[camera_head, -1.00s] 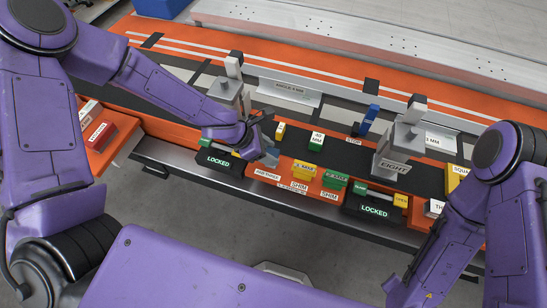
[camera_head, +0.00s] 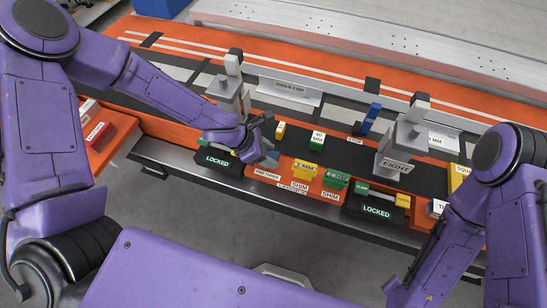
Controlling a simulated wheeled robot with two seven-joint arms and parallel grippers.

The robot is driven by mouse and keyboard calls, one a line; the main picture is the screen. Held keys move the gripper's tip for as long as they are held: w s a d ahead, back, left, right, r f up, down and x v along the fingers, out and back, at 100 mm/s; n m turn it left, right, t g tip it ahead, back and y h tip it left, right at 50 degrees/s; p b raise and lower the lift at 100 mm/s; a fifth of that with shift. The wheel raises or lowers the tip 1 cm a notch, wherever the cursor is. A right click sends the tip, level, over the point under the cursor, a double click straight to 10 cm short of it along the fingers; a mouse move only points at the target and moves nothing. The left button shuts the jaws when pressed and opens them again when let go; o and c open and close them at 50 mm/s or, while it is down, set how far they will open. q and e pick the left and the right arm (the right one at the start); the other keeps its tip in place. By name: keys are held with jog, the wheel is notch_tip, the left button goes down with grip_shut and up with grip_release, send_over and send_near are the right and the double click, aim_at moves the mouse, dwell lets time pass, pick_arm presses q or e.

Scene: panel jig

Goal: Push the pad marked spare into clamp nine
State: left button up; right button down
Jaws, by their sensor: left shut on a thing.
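My left gripper (camera_head: 262,139) reaches over the front edge of the jig, beside the left grey clamp (camera_head: 228,98). It is shut on a small grey-blue piece (camera_head: 270,158), mostly hidden by the fingers, and no marking on it can be read. I cannot make out the word spare on any pad. The left clamp's label is hidden behind my arm, so I cannot tell if it is clamp nine. The right grey clamp (camera_head: 398,144) is marked EIGHT.
Two dark blocks marked LOCKED, left (camera_head: 217,161) and right (camera_head: 376,212), sit along the front edge. Yellow (camera_head: 305,169) and green (camera_head: 336,178) shim blocks stand between them. A blue stop (camera_head: 371,118) stands behind. Red blocks (camera_head: 97,134) lie at the left.

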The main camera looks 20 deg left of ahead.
pick_arm(q)
jog(key=shift+f+b, duration=0.3)
jog(key=shift+f, duration=0.15)
jog(key=o, duration=1.4)
jog(key=shift+c, duration=0.2)
jog(key=shift+r, duration=0.15)
notch_tip(320, 180, up, 8)
jog(key=a+p, duration=0.1)
jog(key=p, duration=0.8)
jog(key=shift+s+a+r, duration=0.15)
jog(key=shift+s+a, duration=0.1)
jog(key=shift+s, duration=0.2)
